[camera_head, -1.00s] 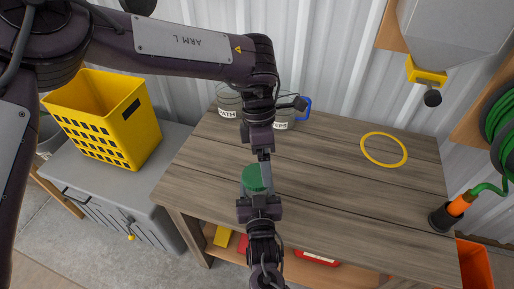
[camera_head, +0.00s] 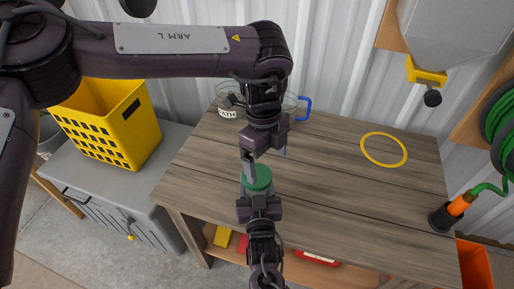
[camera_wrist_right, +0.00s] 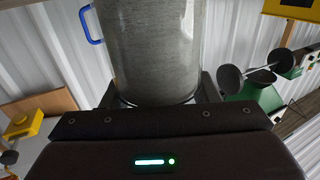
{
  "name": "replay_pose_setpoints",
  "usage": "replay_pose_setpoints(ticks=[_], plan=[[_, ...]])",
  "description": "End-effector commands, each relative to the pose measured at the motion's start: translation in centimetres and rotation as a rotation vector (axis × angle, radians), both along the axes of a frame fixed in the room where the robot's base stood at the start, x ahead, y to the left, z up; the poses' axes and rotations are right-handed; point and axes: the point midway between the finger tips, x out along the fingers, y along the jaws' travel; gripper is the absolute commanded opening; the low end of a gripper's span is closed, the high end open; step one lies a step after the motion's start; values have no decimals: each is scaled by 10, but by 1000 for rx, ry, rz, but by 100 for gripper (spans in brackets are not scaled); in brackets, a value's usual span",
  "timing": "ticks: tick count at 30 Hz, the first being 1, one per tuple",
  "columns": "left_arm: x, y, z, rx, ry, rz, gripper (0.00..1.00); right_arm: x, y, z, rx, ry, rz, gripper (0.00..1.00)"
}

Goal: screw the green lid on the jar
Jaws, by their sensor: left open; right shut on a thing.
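The green lid (camera_head: 258,178) shows from above, level, at the front left of the workbench. My right gripper (camera_head: 259,203) is just in front of and below it. In the right wrist view a clear glass jar (camera_wrist_right: 155,45) stands between the fingers of my right gripper (camera_wrist_right: 160,92), which is shut on it. The lid appears to sit at the jar's top, but whether it is threaded cannot be told. My left gripper (camera_head: 266,160) points down over the lid, open. One finger is at the lid's back left edge, the other apart to the right; contact is unclear.
A glass labelled PATH (camera_head: 228,112) and a glass mug with a blue handle (camera_head: 305,108) stand behind my left gripper. A yellow ring (camera_head: 384,149) lies on the workbench (camera_head: 350,205), whose right half is mostly clear. A yellow crate (camera_head: 110,135) is at left.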

Motion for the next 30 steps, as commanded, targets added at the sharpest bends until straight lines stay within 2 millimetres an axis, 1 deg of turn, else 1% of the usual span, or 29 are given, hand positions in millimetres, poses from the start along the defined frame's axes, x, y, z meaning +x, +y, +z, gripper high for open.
replay_pose_setpoints(ticks=[1, 3, 12, 15, 18, 21, 24, 30], plan=[[0, 1, 2, 14, 1, 110, 89, 0, 0, 0, 0, 0, 0, 0], [0, 2, 4, 40, 1, 273, 89, 0, 0, 0, 0, 0, 0, 0], [1, 12, 16, 121, -11, 968, 89, 0, 0, 0, 0, 0, 0, 0], [1, 15, 19, 137, -16, 1175, 89, 0, 0, 0, 0, 0, 0, 0], [2, 19, 23, 147, -22, 1344, 89, 0, 0, 0, 0, 0, 0, 0], [3, 21, 25, 153, -28, 1464, 89, 0, 0, 0, 0, 0, 0, 0], [3, 22, 26, 155, -30, 1536, 89, 0, 0, 0, 0, 0, 0, 0], [3, 23, 27, 156, -31, 1573, 89, 0, 0, 0, 0, 0, 0, 0]])
